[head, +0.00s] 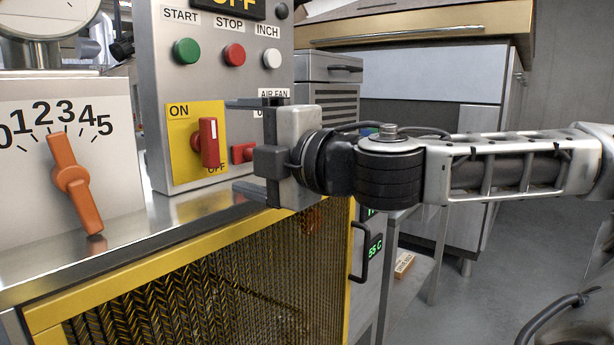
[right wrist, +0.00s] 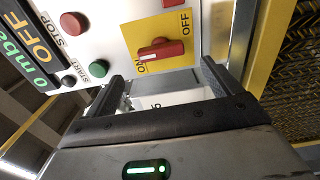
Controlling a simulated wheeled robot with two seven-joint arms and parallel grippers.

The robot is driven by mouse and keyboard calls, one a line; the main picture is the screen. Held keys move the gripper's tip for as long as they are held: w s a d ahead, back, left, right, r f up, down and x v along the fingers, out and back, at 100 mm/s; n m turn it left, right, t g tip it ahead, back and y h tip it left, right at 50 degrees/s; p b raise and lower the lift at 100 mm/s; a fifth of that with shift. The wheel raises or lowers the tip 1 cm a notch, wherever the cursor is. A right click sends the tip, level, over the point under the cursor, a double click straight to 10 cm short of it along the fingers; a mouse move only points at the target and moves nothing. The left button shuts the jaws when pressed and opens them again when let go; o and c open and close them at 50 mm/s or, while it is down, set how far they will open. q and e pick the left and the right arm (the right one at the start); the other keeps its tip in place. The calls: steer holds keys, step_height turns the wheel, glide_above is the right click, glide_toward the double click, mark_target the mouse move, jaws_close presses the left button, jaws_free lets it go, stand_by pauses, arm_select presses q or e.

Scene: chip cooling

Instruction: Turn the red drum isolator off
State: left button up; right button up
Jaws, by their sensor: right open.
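The red drum isolator (head: 209,142) is a red handle on a yellow plate (head: 178,137) marked ON at the top and OFF at the bottom. The handle stands upright, with its white mark at the upper, ON end. In the right wrist view, the red handle (right wrist: 163,50) points its white-marked end at ON. My right gripper (head: 235,146) is open and empty, just right of the handle and apart from it. Its two fingers, one above the other, face the panel. In the right wrist view, the fingers (right wrist: 163,75) lie on both sides below the handle. My left gripper is not in view.
Above are green START (head: 187,51), red STOP (head: 234,55) and white INCH (head: 272,58) buttons. A smaller red switch (head: 240,153) under the AIR FAN label is partly hidden by my gripper. An orange dial lever (head: 72,178) stands left. A yellow-framed mesh guard (head: 200,290) lies below.

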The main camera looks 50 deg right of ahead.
arm_select(q)
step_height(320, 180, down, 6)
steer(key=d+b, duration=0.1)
steer(key=b, duration=0.5)
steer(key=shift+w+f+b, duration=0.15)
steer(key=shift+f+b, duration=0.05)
steer(key=shift+b, duration=0.2)
arm_select(e)
steer(key=s, duration=1)
steer(key=shift+d, duration=0.3)
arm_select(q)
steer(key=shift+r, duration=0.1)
arm_select(e)
steer(key=shift+f, duration=0.1)
